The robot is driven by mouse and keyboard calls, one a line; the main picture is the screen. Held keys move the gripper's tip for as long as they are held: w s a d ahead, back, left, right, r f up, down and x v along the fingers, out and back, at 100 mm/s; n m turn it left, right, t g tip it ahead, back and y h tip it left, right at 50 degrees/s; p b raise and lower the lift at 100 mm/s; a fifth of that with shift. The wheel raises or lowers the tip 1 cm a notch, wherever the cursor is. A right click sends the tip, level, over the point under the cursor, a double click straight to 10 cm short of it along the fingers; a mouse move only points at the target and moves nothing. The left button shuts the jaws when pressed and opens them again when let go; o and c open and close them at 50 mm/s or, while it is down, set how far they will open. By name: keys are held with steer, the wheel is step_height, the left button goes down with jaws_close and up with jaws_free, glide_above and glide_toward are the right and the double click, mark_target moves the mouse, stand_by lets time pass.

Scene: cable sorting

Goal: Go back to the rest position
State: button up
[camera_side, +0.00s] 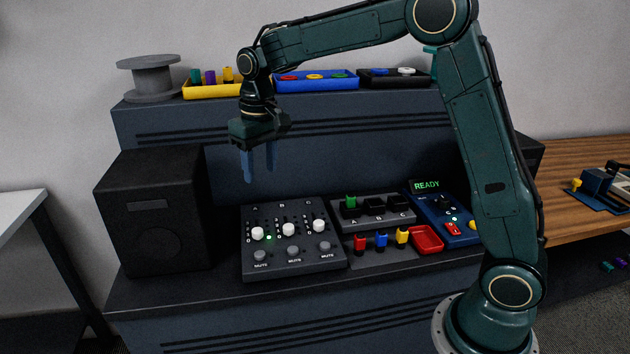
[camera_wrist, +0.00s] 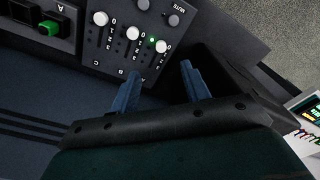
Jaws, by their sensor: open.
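My gripper (camera_side: 258,165) hangs in the air above the back left of the mixer panel, fingers pointing down. Its two blue fingers are apart with nothing between them; they also show in the wrist view (camera_wrist: 160,85). The mixer panel (camera_side: 248,264) has three white slider knobs, grey mute knobs and a small lit green light. The fingers look clear of it in the side view. The wrist view shows the same panel (camera_wrist: 112,50) beyond the fingertips.
A black speaker (camera_side: 152,210) stands left of the panel. A socket block (camera_side: 374,222) holds a green plug in A. Red, blue and yellow plugs, a red tray (camera_side: 428,238) and a blue unit reading READY (camera_side: 428,186) stand right. Bins and a spool (camera_side: 150,78) line the upper shelf.

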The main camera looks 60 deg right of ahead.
steer(key=s+r+t, duration=0.1)
steer(key=s+r, duration=0.3)
steer(key=s, duration=0.4)
steer(key=s+r+t, duration=0.2)
steer(key=s+r, duration=0.2)
steer(key=s, duration=0.3)
steer(key=s+f+n+t, duration=0.1)
steer(key=s+f+t, duration=0.1)
steer(key=s, duration=1.3)
steer(key=shift+a+f, duration=0.25)
steer(key=shift+f, duration=0.6)
